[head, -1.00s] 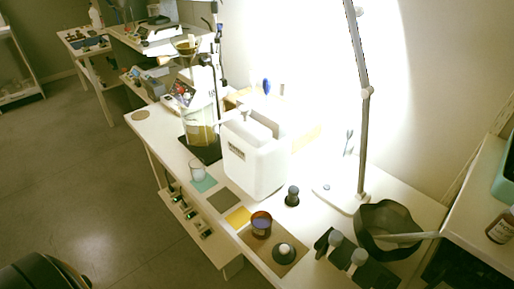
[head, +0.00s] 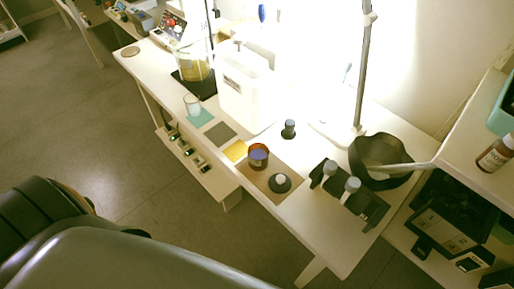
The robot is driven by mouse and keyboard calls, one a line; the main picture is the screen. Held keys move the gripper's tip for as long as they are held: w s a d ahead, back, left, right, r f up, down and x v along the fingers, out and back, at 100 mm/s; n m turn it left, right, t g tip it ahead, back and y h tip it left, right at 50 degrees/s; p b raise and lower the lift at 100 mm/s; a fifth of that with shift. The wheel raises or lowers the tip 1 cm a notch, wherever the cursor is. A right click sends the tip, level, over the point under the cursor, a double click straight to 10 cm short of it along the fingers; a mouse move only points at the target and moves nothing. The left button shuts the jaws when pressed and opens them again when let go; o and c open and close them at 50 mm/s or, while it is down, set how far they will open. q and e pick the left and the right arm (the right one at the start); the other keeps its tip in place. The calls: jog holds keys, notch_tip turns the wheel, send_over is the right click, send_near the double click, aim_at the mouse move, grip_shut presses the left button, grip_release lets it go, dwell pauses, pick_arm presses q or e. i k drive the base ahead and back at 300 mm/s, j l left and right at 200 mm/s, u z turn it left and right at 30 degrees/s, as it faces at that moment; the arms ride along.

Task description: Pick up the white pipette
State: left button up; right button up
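I cannot make out a white pipette for certain. A thin light object (head: 347,73) stands upright in the glare beside the lamp pole, too small and washed out to identify. A pale stick-like handle (head: 412,167) lies across the dark bowl-shaped vessel (head: 382,149) on the right. Neither gripper shows in the head view.
The white bench (head: 330,255) carries a white tank (head: 243,98), glass beaker (head: 194,68), small cup (head: 192,104), amber jar (head: 258,157), black-capped bottle (head: 289,128) and dark bottle rack (head: 350,195). A brown bottle (head: 495,154) stands on the right shelf. The floor at left is free.

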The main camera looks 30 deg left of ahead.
aim_at(246, 4)
jog(key=j+z, duration=0.4)
jog(key=j, duration=1.05)
